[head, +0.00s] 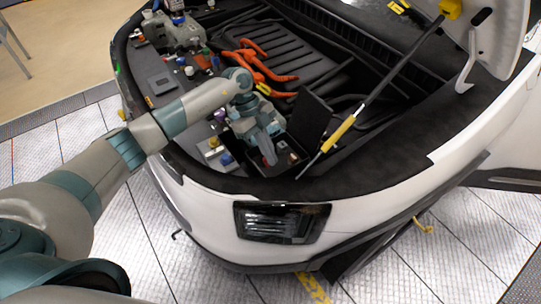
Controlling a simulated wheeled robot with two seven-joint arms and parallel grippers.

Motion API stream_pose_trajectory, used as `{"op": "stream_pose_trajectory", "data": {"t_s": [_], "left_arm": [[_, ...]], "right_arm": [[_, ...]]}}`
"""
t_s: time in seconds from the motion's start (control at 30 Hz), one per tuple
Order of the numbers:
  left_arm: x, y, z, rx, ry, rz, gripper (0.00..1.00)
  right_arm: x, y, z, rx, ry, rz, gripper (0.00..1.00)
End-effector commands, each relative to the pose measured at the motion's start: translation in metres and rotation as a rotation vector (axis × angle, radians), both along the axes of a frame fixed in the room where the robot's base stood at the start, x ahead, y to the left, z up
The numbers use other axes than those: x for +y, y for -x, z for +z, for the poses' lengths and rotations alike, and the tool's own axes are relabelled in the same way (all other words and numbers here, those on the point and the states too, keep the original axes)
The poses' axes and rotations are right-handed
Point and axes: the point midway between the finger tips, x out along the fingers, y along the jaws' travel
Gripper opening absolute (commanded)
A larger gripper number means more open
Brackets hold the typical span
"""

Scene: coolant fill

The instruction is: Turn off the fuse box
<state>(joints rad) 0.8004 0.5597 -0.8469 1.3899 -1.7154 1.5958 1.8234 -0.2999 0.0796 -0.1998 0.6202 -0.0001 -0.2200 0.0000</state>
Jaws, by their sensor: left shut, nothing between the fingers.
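My left arm comes in from the left and reaches over the front edge of the open engine bay. My left gripper (269,154) points down into a small black box with a raised dark lid (309,122), which looks like the fuse box. The gripper is shut with nothing held. Its fingertips are at or just inside the box opening; I cannot tell whether they touch anything. Any switch is too small or hidden to make out. My right gripper is not in view.
Orange cables (262,66) lie behind the gripper. A prop rod with a yellow grip (339,133) rises right of the box towards the raised hood (497,30). The white front bumper and headlight (281,222) are nearest. Small coloured caps and parts lie left of the box.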

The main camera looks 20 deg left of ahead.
Motion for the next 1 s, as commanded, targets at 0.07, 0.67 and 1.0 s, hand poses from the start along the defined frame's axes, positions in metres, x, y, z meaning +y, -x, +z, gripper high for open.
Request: {"op": "stream_pose_trajectory", "data": {"t_s": [0.07,0.67,1.0], "left_arm": [[0.0,0.0,0.002,0.0,-0.001,0.0,0.0],[0.0,0.0,0.015,-0.001,-0.002,0.0,0.0],[0.005,-0.001,0.02,-0.001,-0.003,0.001,0.0]], "right_arm": [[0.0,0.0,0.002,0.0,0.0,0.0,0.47],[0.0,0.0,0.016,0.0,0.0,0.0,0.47],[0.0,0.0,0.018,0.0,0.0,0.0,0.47]]}}
